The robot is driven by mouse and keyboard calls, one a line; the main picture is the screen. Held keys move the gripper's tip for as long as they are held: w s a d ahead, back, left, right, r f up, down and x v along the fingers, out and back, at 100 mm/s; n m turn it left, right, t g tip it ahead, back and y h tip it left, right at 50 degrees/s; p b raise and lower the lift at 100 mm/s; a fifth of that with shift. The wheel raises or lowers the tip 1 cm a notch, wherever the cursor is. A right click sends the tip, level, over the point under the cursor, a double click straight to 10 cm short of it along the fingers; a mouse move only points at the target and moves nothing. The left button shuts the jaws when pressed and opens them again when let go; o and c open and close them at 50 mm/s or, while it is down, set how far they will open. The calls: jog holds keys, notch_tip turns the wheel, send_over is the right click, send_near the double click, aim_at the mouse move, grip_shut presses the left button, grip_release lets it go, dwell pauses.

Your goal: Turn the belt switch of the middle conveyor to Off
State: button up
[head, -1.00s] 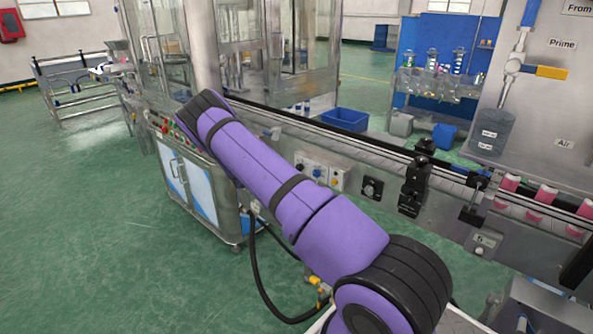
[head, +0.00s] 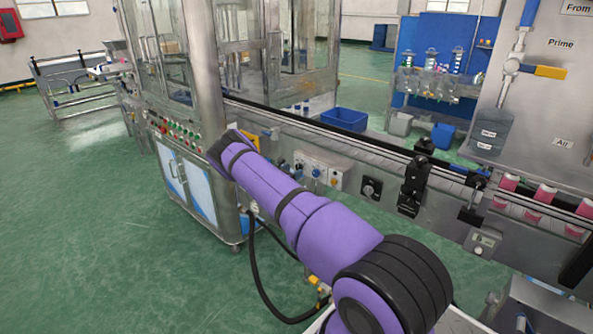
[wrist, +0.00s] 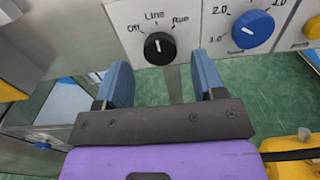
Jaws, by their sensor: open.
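In the wrist view, a black rotary switch (wrist: 160,48) sits on a light grey panel, marked Off, Line and Run. Its white mark points up, roughly at Line. My gripper (wrist: 161,80) is open and empty. Its two blue fingers stand below the switch, one toward each side, with the switch showing beyond the gap between them. I cannot tell the exact distance to it. In the head view, my purple arm hides the gripper.
A blue dial (wrist: 253,29) with numbers is right of the switch. In the head view, a panel with several knobs (head: 322,171) is on the conveyor's (head: 385,160) near side. A steel cabinet (head: 187,183) stands left of my arm. Green floor is open at left.

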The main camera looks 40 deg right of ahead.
aim_at(300, 167)
jog(key=shift+w+d, duration=0.1)
jog(key=shift+d, duration=1.3)
jog(key=c, duration=0.9)
jog(key=n, duration=0.4)
jog(key=shift+n, duration=2.9)
